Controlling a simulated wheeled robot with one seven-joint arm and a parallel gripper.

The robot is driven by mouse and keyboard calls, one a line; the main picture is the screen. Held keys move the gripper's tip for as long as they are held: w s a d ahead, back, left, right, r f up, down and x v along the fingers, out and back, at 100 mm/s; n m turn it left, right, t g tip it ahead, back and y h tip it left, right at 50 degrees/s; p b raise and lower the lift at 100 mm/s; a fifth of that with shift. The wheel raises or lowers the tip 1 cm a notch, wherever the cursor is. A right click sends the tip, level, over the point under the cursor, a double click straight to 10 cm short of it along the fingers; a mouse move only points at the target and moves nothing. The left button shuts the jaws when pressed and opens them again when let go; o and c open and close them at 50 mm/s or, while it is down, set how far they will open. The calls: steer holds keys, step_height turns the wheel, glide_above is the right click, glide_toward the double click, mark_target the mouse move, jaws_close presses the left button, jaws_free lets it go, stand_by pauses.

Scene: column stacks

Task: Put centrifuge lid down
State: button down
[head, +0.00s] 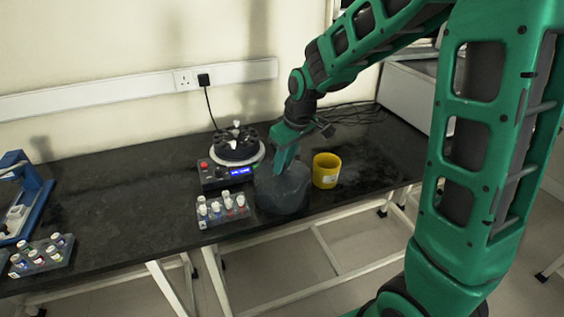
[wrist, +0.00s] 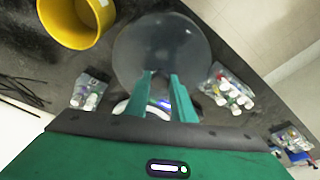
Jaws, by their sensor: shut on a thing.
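The centrifuge lid (head: 283,192) is a dark, see-through round cover near the front edge of the black bench. My gripper (head: 283,167) is above it with its fingers shut on its top. In the wrist view the lid (wrist: 160,45) spreads out beyond my green fingertips (wrist: 160,76). I cannot tell whether its rim touches the bench or hangs just above it. The centrifuge (head: 232,160) stands behind and to the left of the lid, uncovered, with its dark rotor, white tube caps and lit blue display showing.
A yellow container (head: 326,171) stands close to the right of the lid; it also shows in the wrist view (wrist: 77,36). A vial rack (head: 223,210) is close on the left. Another rack (head: 42,256) and a blue device (head: 30,196) are far left. Bench between is clear.

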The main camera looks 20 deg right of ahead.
steer(key=c, duration=1.5)
jaws_free()
steer(key=v, duration=1.2)
steer(key=shift+s, duration=0.1)
steer(key=s+d+f+m+g, duration=0.1)
steer(key=s+d+m, duration=0.3)
steer(key=s, duration=0.5)
steer(key=s+d+f+m, duration=0.3)
steer(key=s+d, duration=0.3)
steer(key=s, duration=0.3)
steer(key=s+d+f+m+g+h, duration=0.1)
steer(key=s+d+m, duration=0.3)
steer(key=s, duration=0.6)
steer(key=shift+d+f+m+g, duration=0.3)
steer(key=shift+d+f+m, duration=0.1)
steer(key=shift+d+f, duration=0.35)
